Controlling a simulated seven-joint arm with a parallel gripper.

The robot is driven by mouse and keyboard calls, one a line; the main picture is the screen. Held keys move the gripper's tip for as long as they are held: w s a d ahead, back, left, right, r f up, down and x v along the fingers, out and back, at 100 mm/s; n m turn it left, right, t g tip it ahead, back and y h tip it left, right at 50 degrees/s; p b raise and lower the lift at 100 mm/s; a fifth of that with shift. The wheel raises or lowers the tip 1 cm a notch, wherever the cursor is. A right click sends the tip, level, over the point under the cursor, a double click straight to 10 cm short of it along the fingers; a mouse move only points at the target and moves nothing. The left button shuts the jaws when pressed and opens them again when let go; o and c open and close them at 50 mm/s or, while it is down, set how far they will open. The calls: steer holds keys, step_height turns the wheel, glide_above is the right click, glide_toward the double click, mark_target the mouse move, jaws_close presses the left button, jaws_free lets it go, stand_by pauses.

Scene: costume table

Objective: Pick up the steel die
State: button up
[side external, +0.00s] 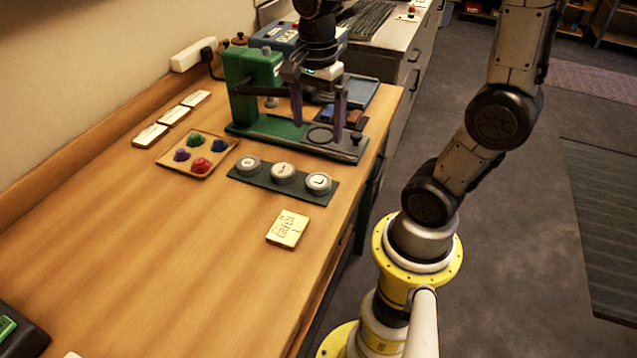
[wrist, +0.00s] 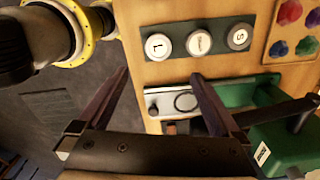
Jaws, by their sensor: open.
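Three round dies with pale, lettered tops and grey metal rims sit in a row on a dark green strip (side external: 238,176): a left die (side external: 248,164), a middle die (side external: 283,172) and a right die (side external: 318,182). In the wrist view they appear as a left die (wrist: 158,46), a middle die (wrist: 198,41) and a right die (wrist: 238,37), in reversed order. I cannot tell which one the task calls the steel die. My gripper (side external: 318,102) is open and empty above the press base, behind the dies. Its fingers (wrist: 158,76) also show in the wrist view.
A green press (side external: 252,82) stands beside my gripper; its base bears a dark ring (side external: 320,135). A tray (side external: 177,164) of coloured pieces lies left of the dies. A yellowish labelled card (side external: 288,229) lies in front.

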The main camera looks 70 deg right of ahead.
mark_target(319, 181)
steer(key=f, duration=1.3)
steer(key=shift+s+f, duration=0.2)
steer(key=shift+f, duration=0.1)
steer(key=shift+c, duration=0.2)
jaws_close()
